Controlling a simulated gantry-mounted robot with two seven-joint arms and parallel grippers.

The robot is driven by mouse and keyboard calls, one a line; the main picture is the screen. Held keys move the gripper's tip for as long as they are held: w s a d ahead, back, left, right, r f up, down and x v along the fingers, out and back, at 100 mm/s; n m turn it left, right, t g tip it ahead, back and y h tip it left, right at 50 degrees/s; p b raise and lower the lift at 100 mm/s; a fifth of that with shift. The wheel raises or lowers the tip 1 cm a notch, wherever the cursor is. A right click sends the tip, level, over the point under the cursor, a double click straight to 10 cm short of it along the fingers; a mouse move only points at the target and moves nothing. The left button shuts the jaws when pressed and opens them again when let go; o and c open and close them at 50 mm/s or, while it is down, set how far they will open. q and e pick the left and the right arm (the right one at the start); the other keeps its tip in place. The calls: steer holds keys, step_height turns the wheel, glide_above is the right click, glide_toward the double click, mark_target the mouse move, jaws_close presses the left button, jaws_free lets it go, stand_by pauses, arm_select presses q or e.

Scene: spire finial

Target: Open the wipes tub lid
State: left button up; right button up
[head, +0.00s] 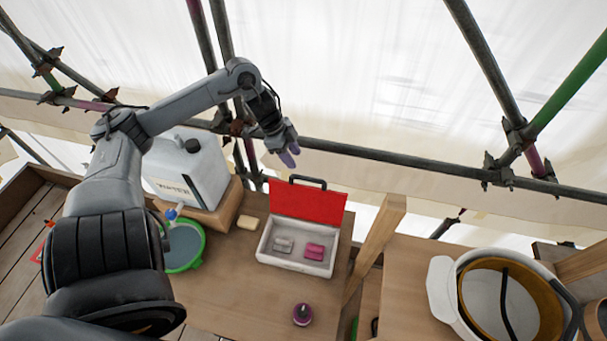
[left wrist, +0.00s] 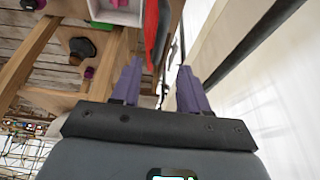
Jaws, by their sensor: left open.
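A white box with a red lid, which I take for the wipes tub (head: 264,247), sits on the wooden table. Its red lid (head: 308,205), with a dark handle, stands raised at the back edge. A grey piece and a pink piece lie inside. My left gripper (head: 291,154) is open and empty, above and behind the lid, apart from it. In the left wrist view its two purple fingers (left wrist: 158,84) are spread. There the red lid (left wrist: 152,35) shows at the top, beyond the fingers, and the box is partly cut off. My right gripper is not in view.
A white water container (head: 190,168) stands on a wooden block at the left, with a green basin (head: 200,245) before it. A cream block (head: 247,222) and a dark purple-topped item (head: 302,314) lie near the tub. A wooden post (head: 378,235) rises right of it; scaffold poles run behind.

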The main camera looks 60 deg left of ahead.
mark_target(306, 178)
arm_select(q)
steer(key=x, duration=0.9)
steer(key=shift+b, duration=0.4)
steer(key=shift+c, duration=0.3)
jaws_close()
steer(key=shift+d, duration=0.15)
